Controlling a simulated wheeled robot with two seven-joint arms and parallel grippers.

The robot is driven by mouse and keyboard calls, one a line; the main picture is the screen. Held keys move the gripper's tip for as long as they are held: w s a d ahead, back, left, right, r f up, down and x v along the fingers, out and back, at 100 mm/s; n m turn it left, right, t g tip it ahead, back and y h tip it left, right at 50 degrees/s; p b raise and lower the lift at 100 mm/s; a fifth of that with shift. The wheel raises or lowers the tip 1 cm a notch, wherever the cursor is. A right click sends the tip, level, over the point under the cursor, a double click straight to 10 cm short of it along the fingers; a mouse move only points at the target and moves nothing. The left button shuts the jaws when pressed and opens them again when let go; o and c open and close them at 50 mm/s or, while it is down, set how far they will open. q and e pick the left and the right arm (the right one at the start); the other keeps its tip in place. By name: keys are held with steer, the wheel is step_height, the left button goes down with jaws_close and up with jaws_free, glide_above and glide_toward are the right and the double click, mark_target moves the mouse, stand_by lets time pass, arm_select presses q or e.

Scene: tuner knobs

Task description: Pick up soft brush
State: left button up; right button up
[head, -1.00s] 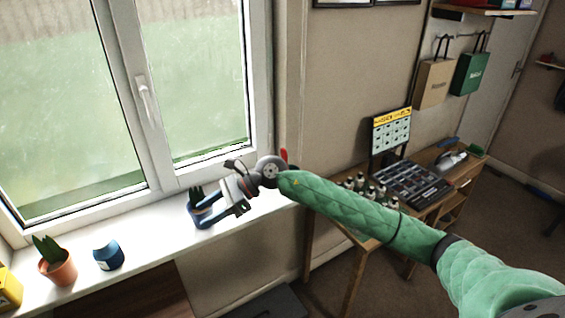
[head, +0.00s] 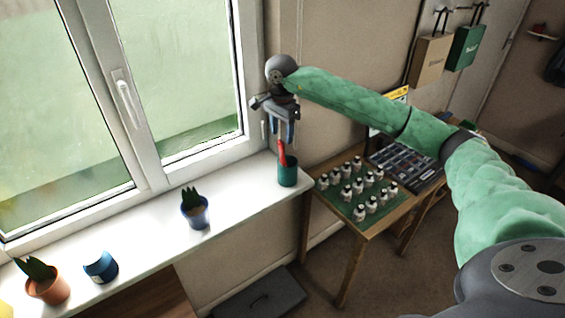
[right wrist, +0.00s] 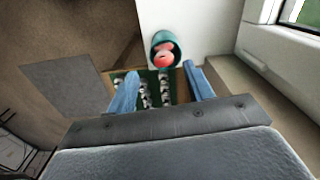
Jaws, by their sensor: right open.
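A red-handled object (head: 282,154), which looks like the brush, stands in a green cup (head: 288,174) at the right end of the white windowsill. Its lower part is hidden inside the cup. My right gripper (head: 283,137) points down just above it, fingers apart and empty. In the right wrist view, the red top (right wrist: 165,53) shows in the cup mouth, beyond the open fingertips (right wrist: 162,85) and roughly centred between them. I cannot tell whether the fingertips reach down past the top of the handle. My left gripper is not in view.
A blue-potted plant (head: 195,212), a blue cup (head: 101,267) and an orange-potted plant (head: 47,284) stand along the sill (head: 140,232). The window is close behind. A wooden table with several small white bottles (head: 360,190) stands right of the sill.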

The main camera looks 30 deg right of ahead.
mark_target(280, 141)
steer(key=shift+w+a+f, duration=0.1)
steer(key=shift+w+f, duration=0.05)
steer(key=shift+f, duration=1.2)
steer(key=shift+w+a+f, duration=0.1)
steer(key=shift+f, duration=1.25)
steer(key=c, duration=1)
